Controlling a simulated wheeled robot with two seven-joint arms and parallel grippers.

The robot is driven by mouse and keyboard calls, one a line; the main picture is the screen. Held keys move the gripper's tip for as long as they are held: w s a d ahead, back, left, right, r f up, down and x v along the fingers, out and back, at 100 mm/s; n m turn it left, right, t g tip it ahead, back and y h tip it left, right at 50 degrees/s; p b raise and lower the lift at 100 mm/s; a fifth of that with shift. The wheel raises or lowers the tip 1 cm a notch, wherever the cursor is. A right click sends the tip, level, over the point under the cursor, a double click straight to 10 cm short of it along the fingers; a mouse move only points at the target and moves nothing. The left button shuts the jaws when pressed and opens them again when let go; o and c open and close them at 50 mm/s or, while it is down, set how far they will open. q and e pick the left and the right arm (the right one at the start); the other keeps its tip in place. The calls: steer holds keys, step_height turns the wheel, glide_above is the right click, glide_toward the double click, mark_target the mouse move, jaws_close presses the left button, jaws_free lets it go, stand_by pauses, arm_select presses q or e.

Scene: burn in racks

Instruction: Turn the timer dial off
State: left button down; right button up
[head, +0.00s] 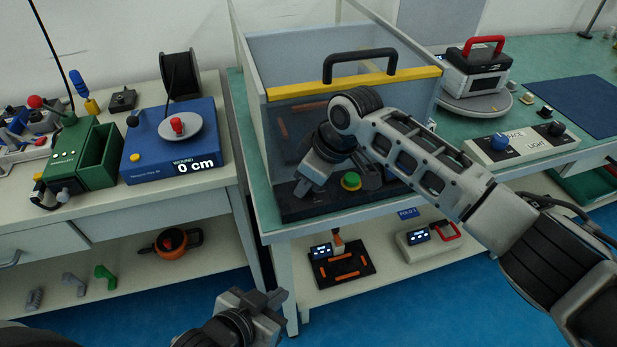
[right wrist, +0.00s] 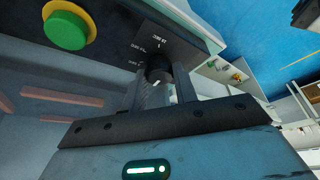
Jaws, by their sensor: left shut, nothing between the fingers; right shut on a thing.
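The timer dial (right wrist: 158,68) is a small black knob on the dark front panel (head: 330,207) of a glass-walled case. In the right wrist view it sits between my right fingertips (right wrist: 158,82), which are shut on it. White labels (right wrist: 150,48) are printed around it; I cannot read its setting surely. In the head view my right gripper (head: 303,188) reaches down to the panel's left part and hides the dial. A green button (head: 350,181) with a yellow ring is beside it, also in the right wrist view (right wrist: 68,28). My left gripper (head: 268,298) is shut and empty, low in front.
The case has a yellow bar with a black handle (head: 358,54) along its top. A lower shelf holds a black-and-orange tray (head: 342,266) and a white device (head: 428,241). A blue scale (head: 172,160) is on the left table. Blue floor lies between the tables.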

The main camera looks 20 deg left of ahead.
steer(key=o, duration=1)
steer(key=v, duration=1.6)
